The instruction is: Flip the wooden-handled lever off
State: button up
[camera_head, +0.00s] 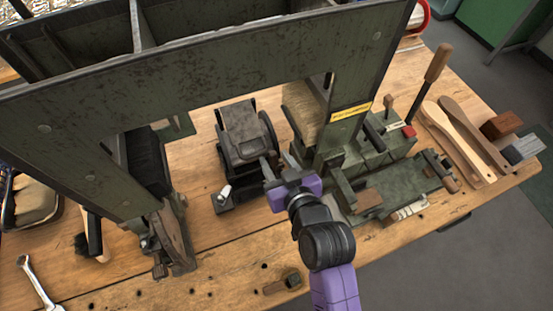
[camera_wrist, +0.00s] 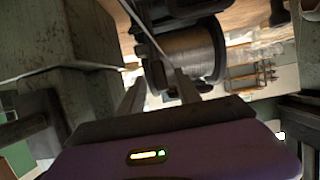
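A long dark lever with a wooden handle (camera_head: 437,62) stands tilted up at the right end of the green machine. A shorter lever with a small wooden knob (camera_head: 388,102) stands on the machine's block, left of it. The pictures do not show which one the task means. My purple gripper (camera_head: 277,162) is under the machine's frame, well to the left of both levers. Its two fingers are apart with nothing between them, as the wrist view (camera_wrist: 158,92) also shows. Neither wooden handle can be made out in the wrist view.
The green machine frame (camera_head: 200,85) arches over the workbench (camera_head: 220,265). A dark wire spool (camera_wrist: 190,55) lies ahead of my fingers. Wooden paddles (camera_head: 458,138) and small blocks (camera_head: 502,124) lie at the right. A wrench (camera_head: 36,282) and brush (camera_head: 93,235) lie at the left.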

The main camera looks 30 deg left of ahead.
jog(key=shift+c, duration=0.2)
grip_shut()
dwell(1.3)
